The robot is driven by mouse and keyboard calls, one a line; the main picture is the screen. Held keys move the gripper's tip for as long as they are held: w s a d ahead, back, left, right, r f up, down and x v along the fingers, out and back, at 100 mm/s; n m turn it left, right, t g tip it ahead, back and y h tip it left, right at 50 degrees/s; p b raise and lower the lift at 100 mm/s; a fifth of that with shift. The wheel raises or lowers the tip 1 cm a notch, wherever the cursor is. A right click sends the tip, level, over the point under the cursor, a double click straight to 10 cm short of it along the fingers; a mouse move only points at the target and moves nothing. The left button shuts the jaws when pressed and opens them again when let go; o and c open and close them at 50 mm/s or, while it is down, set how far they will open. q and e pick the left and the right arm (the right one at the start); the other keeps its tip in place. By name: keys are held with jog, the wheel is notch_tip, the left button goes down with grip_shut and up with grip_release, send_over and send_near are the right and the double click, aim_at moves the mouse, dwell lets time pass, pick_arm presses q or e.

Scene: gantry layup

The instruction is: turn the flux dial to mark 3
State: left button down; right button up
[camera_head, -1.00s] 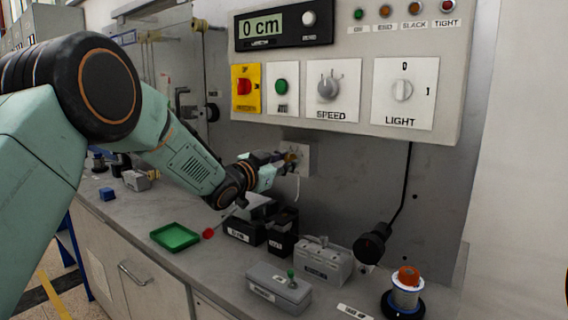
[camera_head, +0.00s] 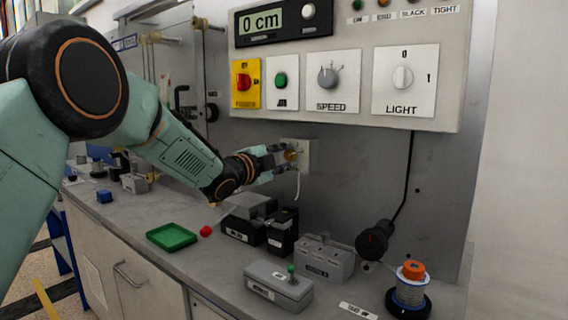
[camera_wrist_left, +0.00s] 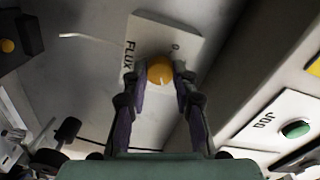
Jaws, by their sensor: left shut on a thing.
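The flux dial (camera_wrist_left: 160,71) is a round orange-yellow knob on a pale plate (camera_wrist_left: 188,30) lettered FLUX in the left wrist view. A pale line shows on its face. A 0 mark shows on the plate; I cannot read a 3. In the head view the dial (camera_head: 291,154) is partly hidden by my left gripper (camera_head: 283,152), on a wall plate (camera_head: 306,152) below the control panel. My left gripper (camera_wrist_left: 161,76) is shut on the dial, one finger on each side. My right gripper is not in view.
The control panel (camera_head: 345,112) overhangs above and right of the dial, with speed (camera_head: 327,77) and light (camera_head: 402,78) knobs. Below, the bench holds a green tray (camera_head: 172,238), dark boxes (camera_head: 281,240), grey boxes (camera_head: 278,288) and a spool (camera_head: 410,290). A black plug (camera_head: 372,243) hangs at the right.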

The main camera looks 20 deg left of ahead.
pick_arm(q)
jog(key=shift+r+m+b, duration=0.2)
jog(key=shift+m+b, duration=0.1)
jog(key=shift+m, duration=0.3)
jog(key=shift+r, duration=0.1)
jog(key=c, duration=1.4)
grip_release()
jog(key=shift+w, duration=0.1)
jog(key=o, duration=0.3)
jog(key=shift+w+f, duration=0.1)
jog(key=shift+f, duration=0.1)
jog(key=shift+o, duration=0.2)
jog(key=v, duration=1.2)
jog(key=shift+s, duration=0.25)
